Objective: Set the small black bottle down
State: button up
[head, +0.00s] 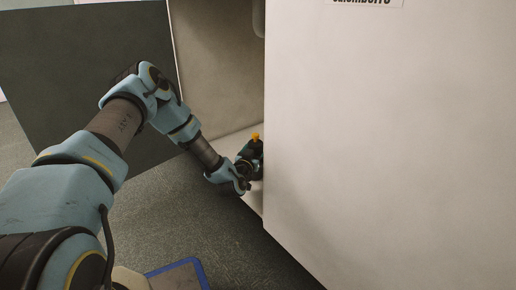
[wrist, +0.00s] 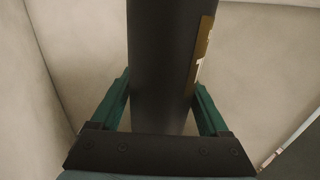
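The small black bottle (wrist: 160,50) stands between my gripper's two green fingers in the wrist view, with a gold-brown label (wrist: 201,50) along its right side. My gripper (wrist: 162,95) is shut on it, with a finger against each side. The bottle's top and base lie out of the wrist picture or behind the gripper. In the head view my gripper (head: 250,160) is low inside the white cabinet opening, partly hidden by the cabinet's front panel. A small orange-yellow tip (head: 255,136) shows there above the dark gripper; I cannot tell if it belongs to the bottle.
The white cabinet panel (head: 390,140) fills the right of the head view. The cabinet floor (head: 232,143) shows bare left of my gripper. A dark open door (head: 70,70) stands at the left. A blue-edged object (head: 180,275) lies on the grey carpet (head: 220,245).

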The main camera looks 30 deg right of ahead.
jog(key=shift+o, duration=1.2)
jog(key=shift+r, duration=0.1)
